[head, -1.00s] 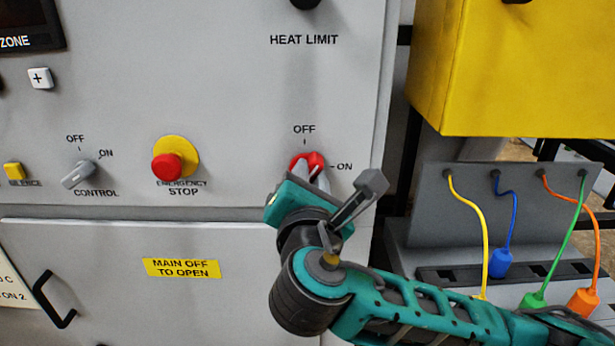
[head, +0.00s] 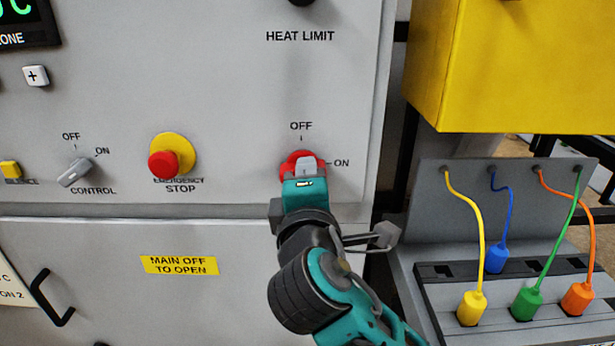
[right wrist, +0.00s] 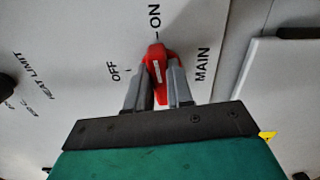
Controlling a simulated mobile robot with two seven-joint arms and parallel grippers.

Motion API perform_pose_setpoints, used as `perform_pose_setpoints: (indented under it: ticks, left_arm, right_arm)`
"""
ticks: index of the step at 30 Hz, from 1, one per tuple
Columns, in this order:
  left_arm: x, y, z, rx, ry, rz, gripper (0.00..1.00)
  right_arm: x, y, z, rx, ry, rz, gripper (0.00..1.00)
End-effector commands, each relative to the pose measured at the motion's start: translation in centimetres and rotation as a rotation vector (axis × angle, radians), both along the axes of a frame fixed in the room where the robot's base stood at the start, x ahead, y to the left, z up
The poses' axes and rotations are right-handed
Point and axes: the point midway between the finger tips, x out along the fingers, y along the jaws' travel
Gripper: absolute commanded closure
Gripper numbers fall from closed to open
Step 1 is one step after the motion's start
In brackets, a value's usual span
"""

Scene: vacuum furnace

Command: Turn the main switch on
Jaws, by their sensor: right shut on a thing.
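The red main switch knob (head: 289,163) is on the grey panel between the OFF mark above it and the ON mark to its right. In the right wrist view the knob (right wrist: 156,72) has its white line pointing toward the ON label, with OFF to the left and MAIN to the right. My right gripper (head: 306,166) is shut on the knob, one finger on each side; its fingers also show in the right wrist view (right wrist: 157,88). The fingers hide part of the knob in the head view. My left gripper is not in view.
A red emergency stop button (head: 164,164) and a grey control switch (head: 74,173) are to the left on the panel. A lit green display (head: 22,12) is at the top left. Colored plugs and cables, including a yellow plug (head: 472,307), are at the right.

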Motion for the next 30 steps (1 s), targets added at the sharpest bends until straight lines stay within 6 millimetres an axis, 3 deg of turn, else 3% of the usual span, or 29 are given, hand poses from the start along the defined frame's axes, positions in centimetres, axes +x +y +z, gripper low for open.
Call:
perform_pose_setpoints:
  ticks: [9,24,25,30]
  left_arm:
    - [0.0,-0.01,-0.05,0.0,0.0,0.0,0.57]
    - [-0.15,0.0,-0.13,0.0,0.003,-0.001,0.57]
    - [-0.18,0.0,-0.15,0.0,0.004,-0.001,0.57]
    - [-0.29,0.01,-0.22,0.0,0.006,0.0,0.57]
  right_arm:
    - [0.07,-0.1,0.09,0.109,-0.003,-0.003,1.0]
    - [0.07,-0.08,0.19,0.129,-0.006,-0.001,1.0]
    - [0.07,-0.08,0.19,0.129,-0.006,-0.001,0.78]
    - [0.06,-0.06,0.11,0.126,-0.004,-0.001,0.62]
